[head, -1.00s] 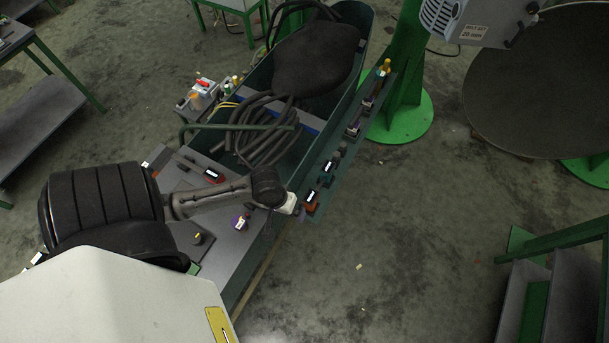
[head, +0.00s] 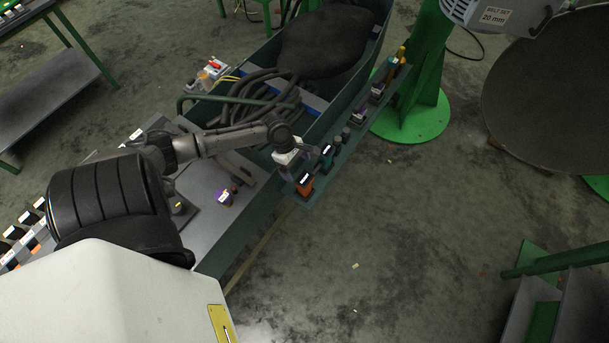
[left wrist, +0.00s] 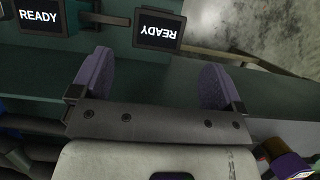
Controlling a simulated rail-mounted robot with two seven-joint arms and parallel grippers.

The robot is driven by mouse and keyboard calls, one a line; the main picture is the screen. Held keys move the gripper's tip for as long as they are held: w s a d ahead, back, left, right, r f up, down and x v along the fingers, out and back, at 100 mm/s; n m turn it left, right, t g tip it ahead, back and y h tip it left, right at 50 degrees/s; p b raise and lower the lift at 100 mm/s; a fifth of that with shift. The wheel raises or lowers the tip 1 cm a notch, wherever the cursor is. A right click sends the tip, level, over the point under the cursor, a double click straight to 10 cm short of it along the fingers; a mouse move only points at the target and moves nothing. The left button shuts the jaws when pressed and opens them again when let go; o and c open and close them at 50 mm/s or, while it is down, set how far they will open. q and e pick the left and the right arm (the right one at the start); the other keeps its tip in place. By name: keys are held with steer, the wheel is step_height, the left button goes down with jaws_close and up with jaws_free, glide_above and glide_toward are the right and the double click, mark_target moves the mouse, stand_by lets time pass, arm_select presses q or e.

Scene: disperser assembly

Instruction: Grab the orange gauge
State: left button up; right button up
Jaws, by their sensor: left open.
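The orange gauge (head: 305,184) sits on the narrow green ledge along the bench's right side, its dark display facing up. A teal gauge (head: 326,155) stands just beyond it. My left gripper (head: 286,173), with purple fingers, is beside the orange gauge on its left, open and empty. In the left wrist view the open fingers (left wrist: 158,82) have bare ledge between them. A display reading READY (left wrist: 158,27), seemingly the orange gauge's, lies just ahead of the fingertips. The teal gauge's display (left wrist: 40,15) is at upper left. My right gripper is not in view.
More gauges, including a purple one (head: 360,115), stand farther along the ledge. Black hoses (head: 262,95) fill the green trough. Open floor lies right of the ledge.

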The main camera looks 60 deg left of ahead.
mark_target(305, 178)
arm_select(q)
steer(key=shift+b+x, duration=0.5)
steer(key=shift+x, duration=3.55)
steer(key=shift+w+r, duration=0.1)
steer(key=shift+c, duration=0.3)
jaws_close()
